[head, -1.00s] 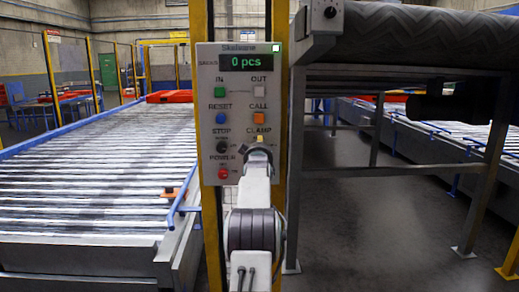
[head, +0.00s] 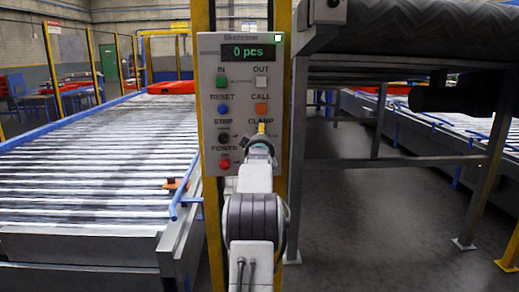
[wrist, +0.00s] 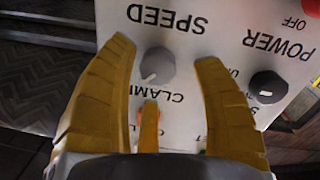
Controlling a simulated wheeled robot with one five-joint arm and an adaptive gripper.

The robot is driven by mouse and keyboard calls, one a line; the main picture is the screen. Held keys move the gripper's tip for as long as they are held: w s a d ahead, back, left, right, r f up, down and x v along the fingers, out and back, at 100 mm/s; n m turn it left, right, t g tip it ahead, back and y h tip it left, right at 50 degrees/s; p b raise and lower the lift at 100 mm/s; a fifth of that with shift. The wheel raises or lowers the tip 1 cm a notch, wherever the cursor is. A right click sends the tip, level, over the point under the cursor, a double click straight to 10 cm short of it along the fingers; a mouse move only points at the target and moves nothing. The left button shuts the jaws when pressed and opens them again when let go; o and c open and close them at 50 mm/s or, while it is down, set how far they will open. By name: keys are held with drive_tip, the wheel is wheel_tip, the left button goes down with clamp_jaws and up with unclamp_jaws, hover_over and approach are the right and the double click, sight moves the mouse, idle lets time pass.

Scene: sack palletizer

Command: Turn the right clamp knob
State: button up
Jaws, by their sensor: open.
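The grey clamp knob (wrist: 157,65) shows in the wrist view, where the panel appears upside down. It is round with a pale pointer line and sits between the SPEED and CLAMP lettering. My gripper (wrist: 164,52) is open, with its two long yellow fingers on either side of the knob and a gap to each. A third, shorter finger points at the knob from below in the picture. Contact with the knob is not visible. In the head view my gripper (head: 261,130) is at the lower right of the control panel (head: 208,110) and hides the knob.
A black knob (wrist: 267,87) is beside the clamp knob, near the POWER lettering. The panel also has several coloured buttons and a display (head: 249,52) reading 0 pcs. A roller conveyor (head: 90,170) lies left; a belt conveyor on a metal frame (head: 480,190) stands right.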

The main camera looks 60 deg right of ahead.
drive_tip(key=v, duration=0.9)
drive_tip(key=shift+a, duration=0.3)
drive_tip(key=shift+s, duration=0.15)
drive_tip(key=shift+w+d+f+n, duration=0.1)
drive_tip(key=shift+w+d+n, duration=0.7)
drive_tip(key=shift+d, duration=0.9)
drive_tip(key=shift+w+d+n, duration=0.45)
drive_tip(key=shift+w+d, duration=0.65)
drive_tip(key=shift+d, duration=0.65)
drive_tip(key=shift+w+d+n, duration=0.65)
drive_tip(key=shift+w+d, duration=0.25)
drive_tip(key=shift+d, duration=0.8)
